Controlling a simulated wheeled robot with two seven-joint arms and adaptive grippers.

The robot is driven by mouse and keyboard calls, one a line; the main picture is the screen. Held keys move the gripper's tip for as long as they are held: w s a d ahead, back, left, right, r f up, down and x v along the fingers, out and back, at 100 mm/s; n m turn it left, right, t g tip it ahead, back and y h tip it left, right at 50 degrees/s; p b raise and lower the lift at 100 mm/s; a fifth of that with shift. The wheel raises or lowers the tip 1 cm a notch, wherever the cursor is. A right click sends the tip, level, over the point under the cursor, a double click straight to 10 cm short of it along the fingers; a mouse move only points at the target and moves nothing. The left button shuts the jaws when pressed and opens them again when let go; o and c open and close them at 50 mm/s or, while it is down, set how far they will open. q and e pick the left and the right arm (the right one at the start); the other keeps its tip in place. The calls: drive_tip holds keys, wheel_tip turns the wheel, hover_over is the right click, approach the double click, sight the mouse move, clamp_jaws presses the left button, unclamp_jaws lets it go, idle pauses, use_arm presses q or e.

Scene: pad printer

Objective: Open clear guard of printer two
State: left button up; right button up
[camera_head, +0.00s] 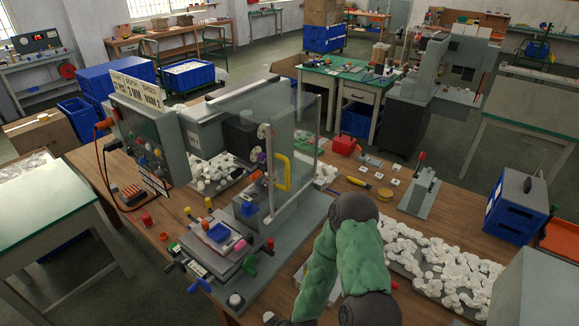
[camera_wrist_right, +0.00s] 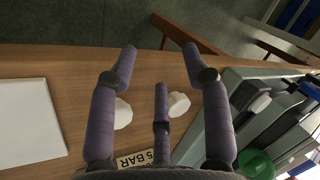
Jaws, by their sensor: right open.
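The printer (camera_head: 190,262) stands on the wooden bench in the head view, with colored knobs at its front. Its clear guard (camera_head: 306,142) is a see-through panel around the dark print head. A yellow handle (camera_head: 286,184) is on the guard, and nothing touches it. My right arm reaches down in front of the printer's right side, and its gripper is mostly out of the head view at the bottom edge. In the right wrist view my right gripper (camera_wrist_right: 160,62) has its purple fingers spread and empty above the bench. My left gripper is not in view.
A grey control box (camera_head: 152,130) stands left of the guard. White parts fill a tray (camera_head: 392,262) at right; a toggle clamp (camera_head: 420,190) and blue crate (camera_head: 515,205) stand beyond. The wrist view shows white round pieces (camera_wrist_right: 179,104), a "5 BAR" label (camera_wrist_right: 133,159) and a green knob (camera_wrist_right: 256,163).

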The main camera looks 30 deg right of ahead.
drive_tip(key=w+d+r+t+h, duration=0.1)
drive_tip(key=w+d+r+t, duration=0.6)
drive_tip(key=w+d+r, duration=0.8)
drive_tip(key=w+d+r+n+t, duration=0.1)
drive_tip(key=w+d+r+t, duration=0.15)
drive_tip(key=r, duration=0.55)
drive_tip(key=w+d+r+n+t, duration=0.1)
drive_tip(key=d+r+t, duration=0.1)
drive_tip(key=d+r, duration=0.35)
wheel_tip(320, 180, up, 14)
drive_tip(key=n+t, duration=0.3)
drive_tip(key=n, duration=0.1)
hover_over(289, 186)
drive_tip(key=shift+w+d+r+g+y, duration=0.1)
drive_tip(key=shift+w+d+g+y, duration=0.15)
drive_tip(key=shift+w+y, duration=0.2)
clamp_jaws()
